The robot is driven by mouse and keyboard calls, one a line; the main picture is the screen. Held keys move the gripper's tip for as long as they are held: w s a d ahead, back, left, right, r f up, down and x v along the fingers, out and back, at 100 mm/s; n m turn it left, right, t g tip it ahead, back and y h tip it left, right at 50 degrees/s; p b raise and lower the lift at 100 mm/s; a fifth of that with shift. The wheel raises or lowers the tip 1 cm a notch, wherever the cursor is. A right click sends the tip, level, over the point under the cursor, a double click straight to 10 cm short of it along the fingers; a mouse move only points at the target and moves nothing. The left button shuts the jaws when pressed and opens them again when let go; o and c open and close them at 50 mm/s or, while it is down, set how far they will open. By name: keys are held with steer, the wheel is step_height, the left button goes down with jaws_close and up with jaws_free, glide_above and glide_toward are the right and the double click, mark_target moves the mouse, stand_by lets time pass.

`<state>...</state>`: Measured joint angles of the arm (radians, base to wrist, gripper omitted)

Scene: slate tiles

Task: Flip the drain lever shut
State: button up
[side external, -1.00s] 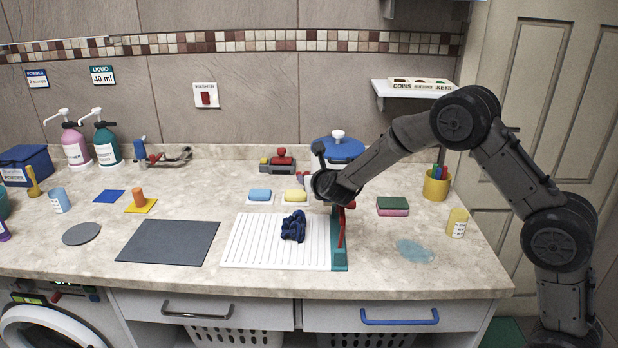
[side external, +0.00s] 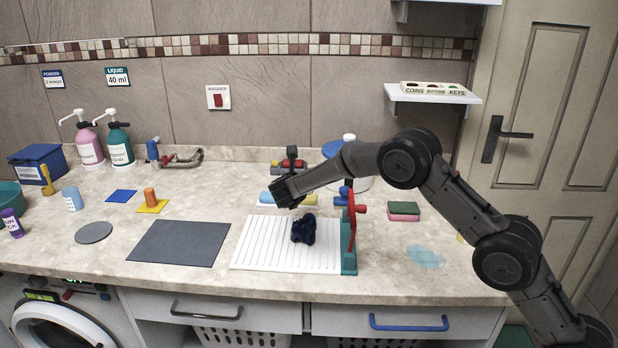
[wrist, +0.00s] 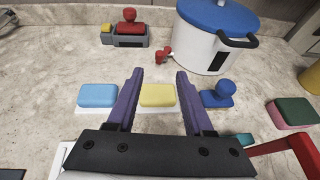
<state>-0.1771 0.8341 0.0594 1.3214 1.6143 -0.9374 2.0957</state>
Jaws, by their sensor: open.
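No label marks the drain lever. A red lever (side external: 351,228) with a side knob stands roughly upright on the teal end piece (side external: 348,262) of a white ribbed board (side external: 272,256); part of it shows at the lower right in the wrist view (wrist: 303,150). A grey curved pipe (side external: 188,160) with a red part lies by a blue fitting at the back left. My gripper (wrist: 157,78) is open and empty, its purple fingers either side of the yellow block (wrist: 157,95) in the wrist view. In the side view it hangs left of the red lever, apart from it.
A dark blue crumpled cloth (side external: 303,229) lies on the ribbed board. A blue block (wrist: 98,96), a blue knobbed piece (wrist: 219,94), a blue-lidded white pot (wrist: 205,50) and a red-topped device (wrist: 129,30) stand nearby. The dark mat (side external: 180,243) is clear.

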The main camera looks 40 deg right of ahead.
steer(key=x, duration=1)
steer(key=shift+w+d, duration=0.15)
steer(key=shift+w, duration=0.05)
steer(key=shift+c, duration=0.2)
jaws_close()
